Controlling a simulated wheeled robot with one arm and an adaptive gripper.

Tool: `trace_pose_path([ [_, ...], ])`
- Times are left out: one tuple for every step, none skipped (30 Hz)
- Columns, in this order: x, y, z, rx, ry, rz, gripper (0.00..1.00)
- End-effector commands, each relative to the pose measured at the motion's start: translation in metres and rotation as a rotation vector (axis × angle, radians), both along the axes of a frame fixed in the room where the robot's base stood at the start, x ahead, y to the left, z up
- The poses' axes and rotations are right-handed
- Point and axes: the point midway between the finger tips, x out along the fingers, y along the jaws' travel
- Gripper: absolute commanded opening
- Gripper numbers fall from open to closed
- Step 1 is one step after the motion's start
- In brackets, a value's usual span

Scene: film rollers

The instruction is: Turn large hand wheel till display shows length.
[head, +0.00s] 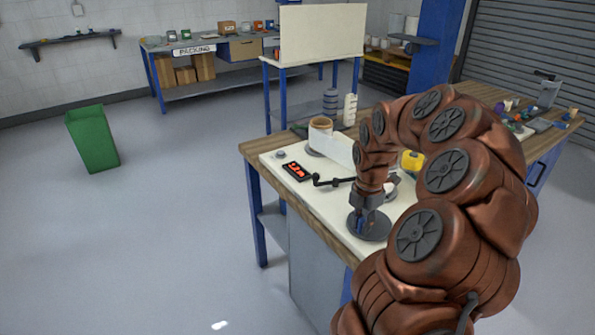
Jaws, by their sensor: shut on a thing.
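The large hand wheel (356,232) is a dark grey disc lying flat on the pale board at the front of the bench. My gripper (365,217) points down over the wheel and is shut on its handle, which is mostly hidden by the fingers. The display (297,171) is a small black box with glowing red characters, left of the wheel on the same board. Its characters are too small to read surely. A roll of film (321,131) stands behind it, with a pale web running right toward my arm.
A small dark crank (331,182) sits between the display and my gripper. A yellow object (412,161) shows behind my arm. My arm hides much of the bench's right part. A green bin (93,138) stands on the open floor at left.

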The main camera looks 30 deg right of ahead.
Motion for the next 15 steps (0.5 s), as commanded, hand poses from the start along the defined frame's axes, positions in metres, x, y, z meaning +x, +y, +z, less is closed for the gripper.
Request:
trace_pose_path([
  [-0.0002, 0.0002, -0.0004, 0.001, 0.001, 0.001, 0.06],
  [-0.0001, 0.0003, -0.0003, 0.001, 0.001, 0.001, 0.06],
  [0.0001, 0.0004, -0.0002, 0.001, 0.001, 0.001, 0.06],
  [0.0001, 0.0005, -0.0003, 0.001, 0.001, 0.001, 0.06],
  [0.0002, 0.0006, -0.0002, 0.001, 0.001, 0.001, 0.06],
  [0.0001, 0.0006, -0.0003, 0.001, 0.001, 0.001, 0.06],
  [-0.0002, 0.0005, -0.0004, 0.001, 0.001, 0.001, 0.06],
  [-0.0009, 0.0003, -0.0006, 0.002, 0.001, 0.001, 0.06],
  [-0.0023, -0.0001, -0.0007, 0.002, 0.0, 0.001, 0.06],
  [-0.0034, -0.0005, -0.0008, 0.002, 0.0, 0.0, 0.06],
  [-0.0045, -0.0009, -0.0008, 0.002, 0.001, 0.0, 0.06],
  [-0.0052, -0.0011, -0.0007, 0.002, 0.001, 0.0, 0.06],
  [-0.0053, -0.001, -0.0005, 0.003, 0.001, 0.001, 0.06],
  [-0.0052, -0.001, -0.0004, 0.003, 0.001, 0.001, 0.06],
  [-0.0051, -0.001, -0.0003, 0.002, 0.001, 0.001, 0.06],
])
